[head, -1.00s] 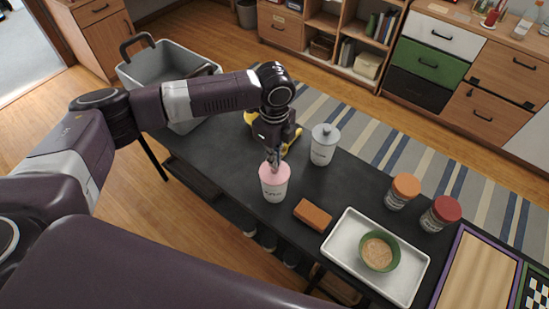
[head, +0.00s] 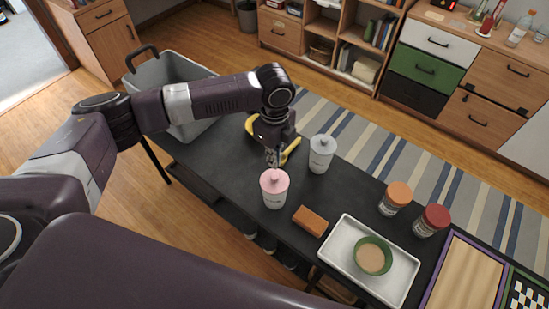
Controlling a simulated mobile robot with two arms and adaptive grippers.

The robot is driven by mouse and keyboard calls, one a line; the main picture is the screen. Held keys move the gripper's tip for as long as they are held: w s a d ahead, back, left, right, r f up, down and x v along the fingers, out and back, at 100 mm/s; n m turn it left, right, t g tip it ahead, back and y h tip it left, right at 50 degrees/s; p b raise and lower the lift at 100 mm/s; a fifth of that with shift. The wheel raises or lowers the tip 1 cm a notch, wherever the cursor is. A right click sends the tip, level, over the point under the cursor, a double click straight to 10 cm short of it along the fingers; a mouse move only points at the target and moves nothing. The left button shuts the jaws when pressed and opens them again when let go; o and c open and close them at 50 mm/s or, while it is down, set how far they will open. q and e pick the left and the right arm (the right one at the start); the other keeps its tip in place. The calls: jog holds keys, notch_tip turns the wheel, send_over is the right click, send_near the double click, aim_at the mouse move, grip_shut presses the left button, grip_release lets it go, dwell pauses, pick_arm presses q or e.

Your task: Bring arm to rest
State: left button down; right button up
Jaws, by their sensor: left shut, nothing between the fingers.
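My left arm reaches in from the left over the dark table. My left gripper (head: 273,160) points down, shut and empty, just behind and above a pink-lidded canister (head: 274,190). In the picture its fingertips end close to the lid's knob; I cannot tell whether they touch it. The canister stands upright on the table with its lid on. My right gripper is not in view.
A grey canister (head: 321,154), a yellow object (head: 291,150), a brown block (head: 312,220), a white tray (head: 335,255) with a green bowl (head: 373,256), an orange-lidded jar (head: 395,198) and a red-lidded jar (head: 432,220) stand nearby. A grey bin (head: 150,72) is at the far left.

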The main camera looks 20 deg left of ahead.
pick_arm(q)
jog(key=shift+r, duration=0.45)
jog(key=shift+f, duration=0.1)
